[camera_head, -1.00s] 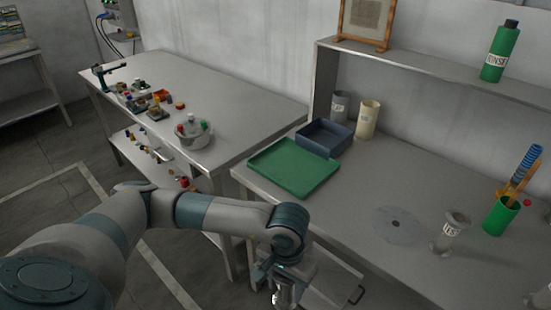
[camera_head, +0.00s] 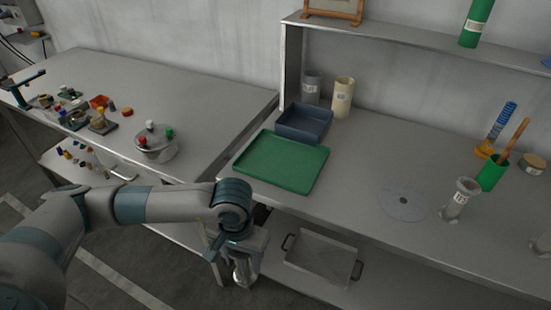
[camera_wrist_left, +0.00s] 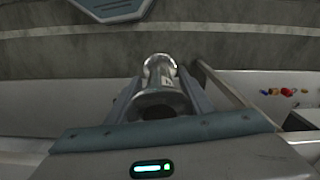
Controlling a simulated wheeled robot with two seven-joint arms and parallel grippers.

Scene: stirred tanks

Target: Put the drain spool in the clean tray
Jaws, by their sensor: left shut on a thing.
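My left gripper (camera_head: 243,268) hangs low in front of the bench's front edge, beside the lower shelf. It is shut on a shiny metal spool (camera_wrist_left: 160,72), which I take for the drain spool. In the left wrist view the spool sits between the two fingers, with its flanged far end sticking out and a small label on its side. In the head view its end (camera_head: 243,279) shows below the jaws. A flat green tray (camera_head: 283,161) lies empty on the bench, up and right of the gripper; I cannot read a clean mark on it. My right gripper is out of view.
A dark blue bin (camera_head: 304,124) stands behind the green tray. A wire-handled metal tray (camera_head: 322,257) is on the lower shelf. A steel pot (camera_head: 156,150) is on the left table.

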